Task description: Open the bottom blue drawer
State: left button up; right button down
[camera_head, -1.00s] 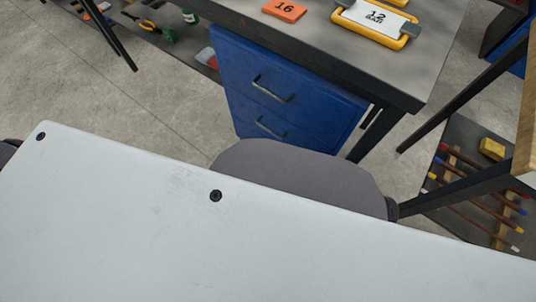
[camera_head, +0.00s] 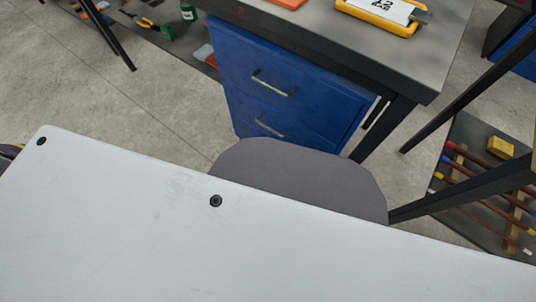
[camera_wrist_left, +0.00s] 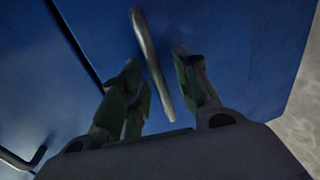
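The blue drawer cabinet (camera_head: 290,80) stands under the grey workbench in the head view. Its upper handle (camera_head: 273,84) and a second handle (camera_head: 269,125) show with no gripper at them; the cabinet's lower part is hidden. In the left wrist view, a metal handle (camera_wrist_left: 152,62) on a blue drawer front (camera_wrist_left: 230,50) runs between the two fingers of my left gripper (camera_wrist_left: 157,85). The fingers are apart, one on each side of the handle, with visible gaps. Another handle (camera_wrist_left: 22,160) shows at the lower left, across a dark seam. My right gripper is in neither view.
The workbench (camera_head: 420,65) holds a yellow-framed item (camera_head: 375,15) and an orange piece (camera_head: 287,3). A rack with rods (camera_head: 485,190) and a yellow block (camera_head: 500,147) is at the right. Table legs (camera_head: 385,128) stand beside the cabinet. Grey floor (camera_head: 150,110) is open at left.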

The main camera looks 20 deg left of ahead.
pick_arm(q)
jog(key=shift+w, duration=0.15)
grip_shut()
dwell(0.5)
